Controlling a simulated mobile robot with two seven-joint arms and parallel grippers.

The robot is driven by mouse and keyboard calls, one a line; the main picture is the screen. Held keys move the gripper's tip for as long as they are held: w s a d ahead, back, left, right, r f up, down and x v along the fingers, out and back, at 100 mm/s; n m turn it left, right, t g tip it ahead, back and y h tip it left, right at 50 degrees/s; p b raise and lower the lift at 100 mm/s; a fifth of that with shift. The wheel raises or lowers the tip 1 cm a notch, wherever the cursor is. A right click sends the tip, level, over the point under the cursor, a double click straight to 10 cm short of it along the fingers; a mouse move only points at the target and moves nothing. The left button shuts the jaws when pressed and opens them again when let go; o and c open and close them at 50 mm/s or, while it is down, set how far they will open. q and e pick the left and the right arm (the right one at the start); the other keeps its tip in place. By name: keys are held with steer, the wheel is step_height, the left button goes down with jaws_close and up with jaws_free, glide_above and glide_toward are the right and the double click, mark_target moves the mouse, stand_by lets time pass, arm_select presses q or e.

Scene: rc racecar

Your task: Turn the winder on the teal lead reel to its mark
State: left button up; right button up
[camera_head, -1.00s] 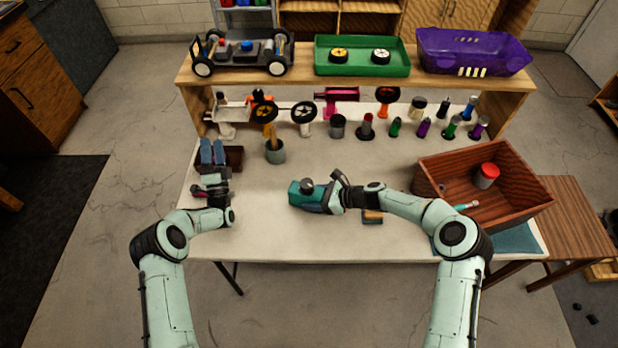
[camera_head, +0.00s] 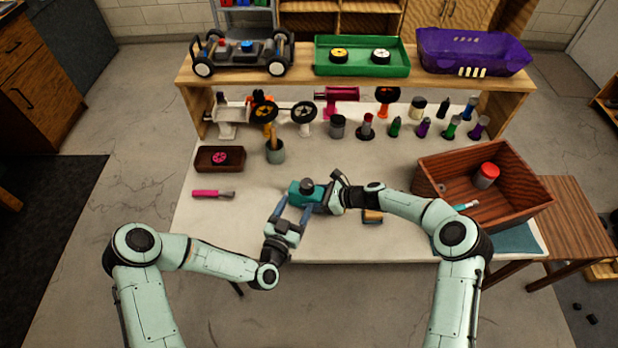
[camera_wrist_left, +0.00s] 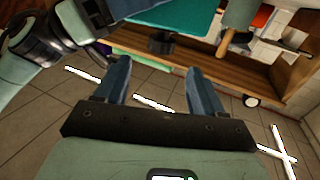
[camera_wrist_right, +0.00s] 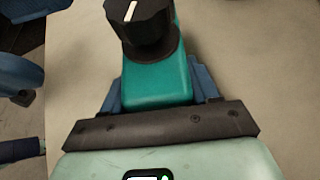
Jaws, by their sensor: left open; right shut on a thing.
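The teal lead reel (camera_head: 303,194) is near the middle of the table, and it fills the centre of the right wrist view (camera_wrist_right: 155,82). Its dark winder knob (camera_wrist_right: 140,25) carries a white line; the knob also shows in the head view (camera_head: 307,185). My right gripper (camera_head: 322,197) is shut on the reel's body from the right. My left gripper (camera_head: 293,212) is open and empty, its blue fingers just left of and in front of the reel. In the left wrist view a teal body (camera_wrist_left: 172,15) and a dark knob (camera_wrist_left: 162,43) show beyond the open fingers. The mark is not discernible.
A brown tray (camera_head: 220,167) with a pink wheel and a pink-handled tool (camera_head: 212,194) lie at the left. A grey-green cup (camera_head: 275,152) stands behind the reel. A wooden crate (camera_head: 440,185) is at the right. A small orange-and-dark block (camera_head: 372,217) lies near my right arm.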

mark_target(307, 186)
arm_select(q)
steer(key=x, duration=1.1)
steer(key=shift+w, duration=0.1)
steer(key=c, duration=1)
